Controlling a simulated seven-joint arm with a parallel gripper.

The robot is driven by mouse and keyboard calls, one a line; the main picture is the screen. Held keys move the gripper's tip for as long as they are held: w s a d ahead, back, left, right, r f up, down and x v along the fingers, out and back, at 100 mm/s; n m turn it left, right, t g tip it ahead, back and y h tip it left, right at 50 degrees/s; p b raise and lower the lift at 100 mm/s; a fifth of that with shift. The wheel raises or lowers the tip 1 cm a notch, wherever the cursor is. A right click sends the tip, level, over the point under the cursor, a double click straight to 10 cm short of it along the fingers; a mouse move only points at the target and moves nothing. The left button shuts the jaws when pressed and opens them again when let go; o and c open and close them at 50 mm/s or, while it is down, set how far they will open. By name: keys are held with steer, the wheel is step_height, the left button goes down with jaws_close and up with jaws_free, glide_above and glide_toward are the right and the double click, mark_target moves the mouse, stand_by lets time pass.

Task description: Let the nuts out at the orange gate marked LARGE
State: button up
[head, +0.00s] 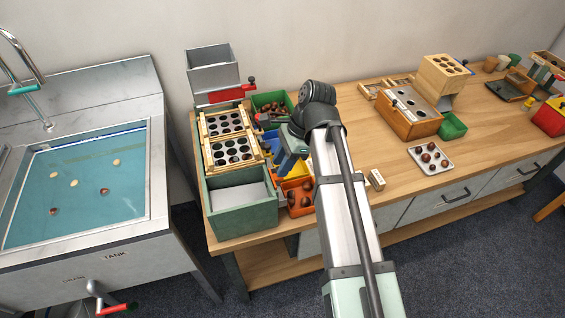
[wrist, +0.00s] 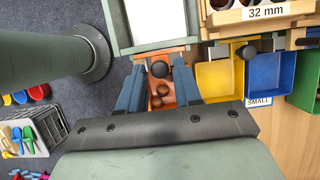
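The orange gate (wrist: 170,49) shows in the wrist view as a strip at the mouth of the sorter, above the orange bin (wrist: 168,98). A dark round knob (wrist: 159,69) sits in front of it. My gripper (wrist: 159,72) is open, its two blue fingers on either side of the knob; I cannot tell whether they touch it. Several brown chestnuts lie in the orange bin, which also shows in the head view (head: 286,184). No LARGE marking can be read. In the head view my arm partly hides the bins and the gate.
The green box (head: 243,217) of the sorter is left of the orange bin. A white tray of chestnuts (head: 418,153) lies farther right on the bench.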

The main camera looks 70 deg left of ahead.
steer(key=shift+o, duration=1.1)
steer(key=shift+f, duration=0.1)
steer(key=v, duration=1.4)
steer(key=shift+f, duration=0.1)
